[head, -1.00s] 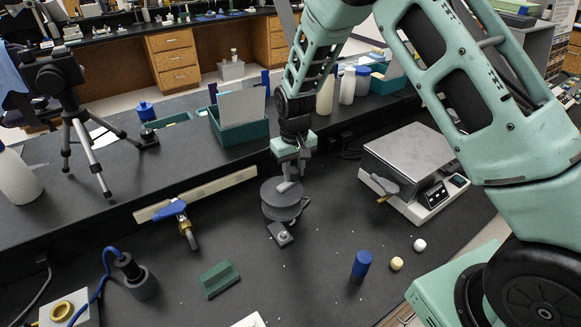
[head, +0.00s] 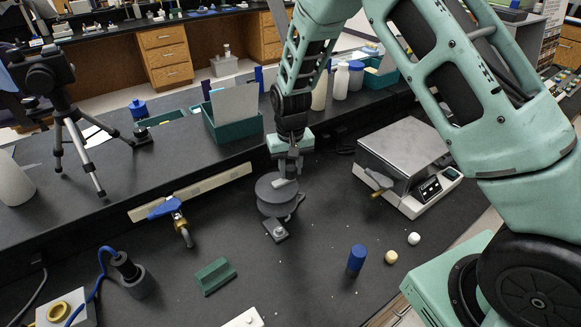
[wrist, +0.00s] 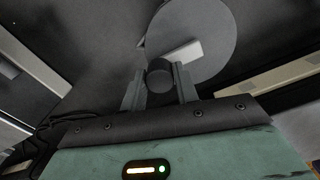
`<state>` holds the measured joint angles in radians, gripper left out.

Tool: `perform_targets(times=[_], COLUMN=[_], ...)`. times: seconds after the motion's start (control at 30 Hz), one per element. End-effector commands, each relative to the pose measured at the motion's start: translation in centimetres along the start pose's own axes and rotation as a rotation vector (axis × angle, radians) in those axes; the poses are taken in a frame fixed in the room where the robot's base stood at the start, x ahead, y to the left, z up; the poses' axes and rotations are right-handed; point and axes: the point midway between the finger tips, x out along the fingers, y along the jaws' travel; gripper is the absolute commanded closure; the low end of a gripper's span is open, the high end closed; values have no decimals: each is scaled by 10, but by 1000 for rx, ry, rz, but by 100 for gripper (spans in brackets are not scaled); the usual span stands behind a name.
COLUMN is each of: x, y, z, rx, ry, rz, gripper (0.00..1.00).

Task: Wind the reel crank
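The reel is a grey round drum (head: 276,196) on a small foot on the black bench, near the middle of the head view. Its flat disc (wrist: 215,40) fills the upper middle of the wrist view. A pale crank arm (wrist: 184,52) lies across the disc and ends near a dark round knob (wrist: 159,75). My gripper (head: 287,172) points down over the reel. In the wrist view its fingers (wrist: 159,88) stand on both sides of the knob, with little or no gap, and appear closed on it. The head view hides the knob behind the fingers.
A blue-handled valve (head: 168,208) stands left of the reel and a hotplate (head: 402,150) stands right. A green block (head: 215,276), a blue-capped vial (head: 357,258) and two small pale pieces lie in front. A teal bin (head: 235,130) stands behind.

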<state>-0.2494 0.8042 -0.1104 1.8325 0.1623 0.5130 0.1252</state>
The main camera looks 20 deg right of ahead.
Motion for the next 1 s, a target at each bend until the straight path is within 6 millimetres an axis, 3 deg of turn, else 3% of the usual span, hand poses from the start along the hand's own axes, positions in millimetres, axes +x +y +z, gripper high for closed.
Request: perform_targets(times=[0.07, 0.47, 0.67, 1.0], x=[-1, -8, -44, -124], y=[0, 0, -1, 0], z=[-1, -1, -1, -1], rx=[0, -1, -2, -1], ry=[2, 3, 6, 6], rz=[0, -1, -2, -2], gripper=[50, 50, 50, 50])
